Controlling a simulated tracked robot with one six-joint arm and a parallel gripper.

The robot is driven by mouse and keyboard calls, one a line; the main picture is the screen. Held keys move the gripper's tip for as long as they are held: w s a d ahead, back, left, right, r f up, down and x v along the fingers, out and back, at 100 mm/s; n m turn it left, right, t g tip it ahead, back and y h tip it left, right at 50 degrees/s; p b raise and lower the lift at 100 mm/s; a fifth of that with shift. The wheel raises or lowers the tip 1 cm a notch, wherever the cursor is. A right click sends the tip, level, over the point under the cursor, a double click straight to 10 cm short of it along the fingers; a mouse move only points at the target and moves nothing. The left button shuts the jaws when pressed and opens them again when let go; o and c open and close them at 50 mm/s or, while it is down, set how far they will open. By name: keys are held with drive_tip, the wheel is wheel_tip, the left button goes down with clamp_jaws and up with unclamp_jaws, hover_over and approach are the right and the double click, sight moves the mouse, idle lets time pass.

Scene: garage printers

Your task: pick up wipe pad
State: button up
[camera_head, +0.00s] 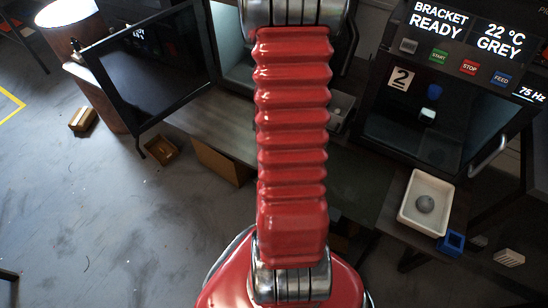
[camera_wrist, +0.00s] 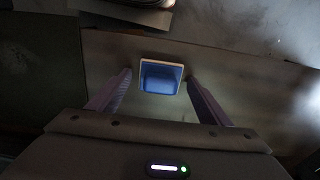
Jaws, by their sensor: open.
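A small blue square thing with a pale rim, apparently the wipe pad (camera_wrist: 161,78), lies on a brown-grey surface in the wrist view. My gripper (camera_wrist: 159,76) is open, with one finger to the left of the pad and one to the right. The fingertips are level with the pad in the picture, and a small gap shows on each side. I cannot tell how high the fingers are above the surface. In the head view my red arm covers the middle, and neither my gripper nor the pad can be made out.
An open dark door (camera_head: 150,70) juts out at the left. Grey floor (camera_head: 90,200) lies at the lower left.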

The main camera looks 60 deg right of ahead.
idle(0.3)
drive_tip(key=c, duration=1)
drive_tip(key=shift+r, duration=5.05)
